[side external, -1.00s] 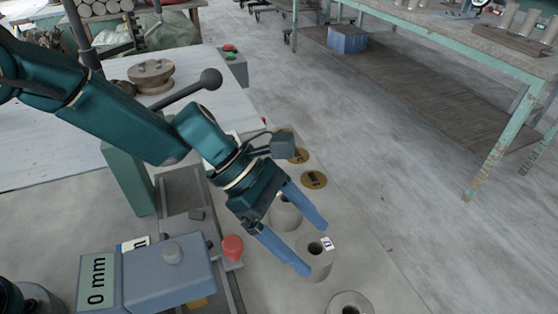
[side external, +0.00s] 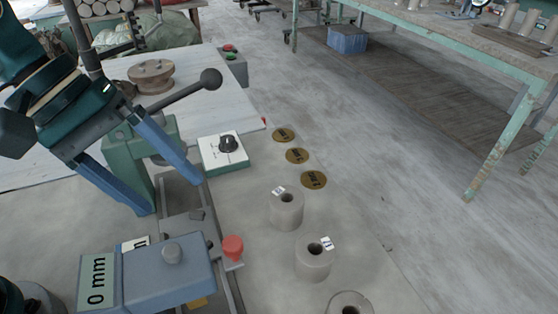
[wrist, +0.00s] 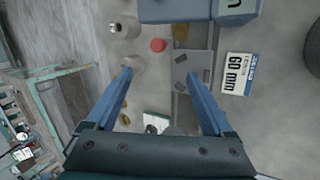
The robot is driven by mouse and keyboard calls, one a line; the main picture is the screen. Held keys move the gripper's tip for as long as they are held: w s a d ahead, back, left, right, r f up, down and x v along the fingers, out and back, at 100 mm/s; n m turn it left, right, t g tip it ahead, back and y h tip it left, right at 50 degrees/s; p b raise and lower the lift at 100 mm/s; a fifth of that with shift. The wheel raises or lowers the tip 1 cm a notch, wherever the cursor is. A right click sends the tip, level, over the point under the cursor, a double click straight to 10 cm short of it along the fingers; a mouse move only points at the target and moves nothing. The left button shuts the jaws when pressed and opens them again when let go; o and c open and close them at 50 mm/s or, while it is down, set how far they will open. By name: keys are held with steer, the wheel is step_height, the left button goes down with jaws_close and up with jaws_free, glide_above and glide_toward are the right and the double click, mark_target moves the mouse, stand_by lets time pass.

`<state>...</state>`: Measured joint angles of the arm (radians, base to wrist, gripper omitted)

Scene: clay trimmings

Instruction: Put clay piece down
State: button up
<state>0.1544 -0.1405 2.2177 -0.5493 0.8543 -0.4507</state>
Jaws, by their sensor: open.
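Three grey hollow clay cylinders stand upright in a row on the table in the side view: the far one (side external: 287,212), the middle one (side external: 312,262) and the near one (side external: 350,300), cut off by the frame's bottom edge. The far and middle ones carry small white tags. My gripper (side external: 174,196) is open with nothing between its fingers. It is left of and apart from the cylinders, over the rail machine. In the wrist view my gripper (wrist: 160,75) spans the machine's track, and a cylinder (wrist: 128,27) stands beyond the left finger. Another is partly hidden by that finger.
The machine has a blue-grey block (side external: 180,268), a red knob (side external: 232,247) and a "0 mm" plate (side external: 97,283). A white control box (side external: 224,154) and several brass discs (side external: 313,180) lie behind. A "60 mm" sign (wrist: 237,73) shows in the wrist view.

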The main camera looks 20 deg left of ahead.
steer(key=s+a+m+t+y, duration=0.3)
steer(key=s+a+m+y, duration=0.2)
steer(key=a, duration=0.6)
steer(key=shift+s+a+f+m, duration=0.2)
steer(key=shift+s+m, duration=0.25)
steer(key=shift+m, duration=0.55)
stand_by(0.6)
steer(key=shift+o, duration=1.1)
steer(key=shift+r, duration=0.1)
